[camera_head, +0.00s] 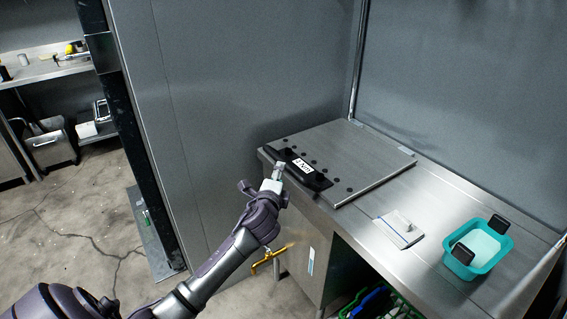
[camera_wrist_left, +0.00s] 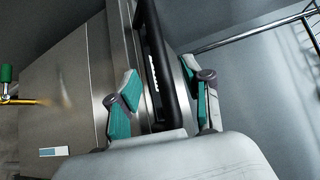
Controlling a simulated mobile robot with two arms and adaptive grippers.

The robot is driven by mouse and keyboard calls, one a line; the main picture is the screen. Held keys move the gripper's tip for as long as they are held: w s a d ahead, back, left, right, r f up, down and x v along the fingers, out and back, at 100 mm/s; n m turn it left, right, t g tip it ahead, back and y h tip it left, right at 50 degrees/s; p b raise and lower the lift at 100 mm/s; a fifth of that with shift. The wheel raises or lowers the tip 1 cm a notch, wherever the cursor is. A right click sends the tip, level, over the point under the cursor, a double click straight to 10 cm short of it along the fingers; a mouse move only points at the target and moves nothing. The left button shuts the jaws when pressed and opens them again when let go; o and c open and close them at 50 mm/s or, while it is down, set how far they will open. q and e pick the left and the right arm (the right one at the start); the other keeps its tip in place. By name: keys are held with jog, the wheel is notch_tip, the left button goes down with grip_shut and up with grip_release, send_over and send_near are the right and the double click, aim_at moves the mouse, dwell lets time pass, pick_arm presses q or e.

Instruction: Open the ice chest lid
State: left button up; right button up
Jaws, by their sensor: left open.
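The ice chest lid (camera_head: 355,150) is a flat steel panel lying shut in the counter, with several dark round spots on it. A black handle (camera_head: 318,181) with a white label runs along its front left edge; it also shows in the left wrist view (camera_wrist_left: 168,75). My left gripper (camera_head: 277,172) is at the handle's near side. In the left wrist view its teal-padded fingers (camera_wrist_left: 160,80) are spread apart, with the black handle lying between and beyond them. I cannot tell whether they touch it. My right gripper is in neither view.
A yellow valve handle (camera_head: 268,260) and pipe sit below the counter's front. Grey metal walls close off the back and left of the lid.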

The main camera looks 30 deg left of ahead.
pick_arm(q)
jog(key=x, duration=0.8)
jog(key=shift+w, duration=0.15)
grip_shut()
